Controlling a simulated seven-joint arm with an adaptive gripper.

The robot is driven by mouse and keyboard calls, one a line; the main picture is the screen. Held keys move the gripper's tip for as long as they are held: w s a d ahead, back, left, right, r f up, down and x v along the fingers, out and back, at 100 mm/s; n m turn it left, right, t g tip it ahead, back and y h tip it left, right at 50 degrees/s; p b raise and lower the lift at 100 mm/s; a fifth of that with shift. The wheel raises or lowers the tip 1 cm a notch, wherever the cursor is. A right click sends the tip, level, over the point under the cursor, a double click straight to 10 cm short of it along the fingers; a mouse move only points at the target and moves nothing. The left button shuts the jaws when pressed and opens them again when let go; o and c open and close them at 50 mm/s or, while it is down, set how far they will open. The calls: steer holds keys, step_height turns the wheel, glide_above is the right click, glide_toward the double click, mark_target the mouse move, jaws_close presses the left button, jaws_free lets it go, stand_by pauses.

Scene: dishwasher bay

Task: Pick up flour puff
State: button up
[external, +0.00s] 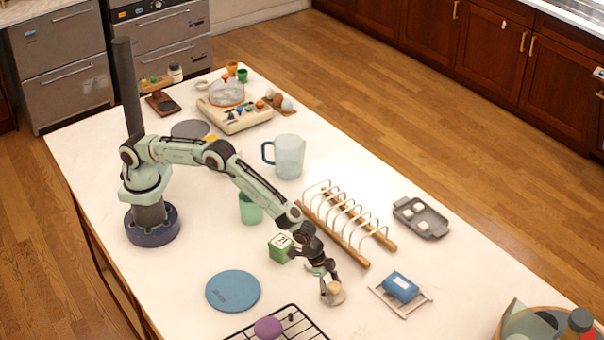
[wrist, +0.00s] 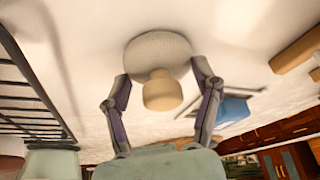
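The flour puff appears to be the round pale pad (wrist: 158,50) with a tan knob (wrist: 163,91) on it, in the middle of the wrist view. In the external view it sits on the white counter as a pale disc (external: 339,298) with its knob (external: 334,287) under my gripper (external: 325,277). In the wrist view my gripper (wrist: 162,76) is open, with one finger on each side of the puff. There are gaps between the fingers and the knob. Whether a fingertip touches the pad's edge, I cannot tell.
A blue block (external: 400,287) on a slatted rack is to the right. A wooden rack with wire loops (external: 340,222) stands behind. A green cube (external: 280,249) and a blue disc (external: 233,291) are left. A black wire rack (external: 290,312) with a purple object (external: 268,328) lies in front.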

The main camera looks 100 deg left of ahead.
steer(key=shift+s+a+f, duration=0.1)
steer(key=shift+s+f, duration=0.05)
steer(key=shift+f, duration=0.05)
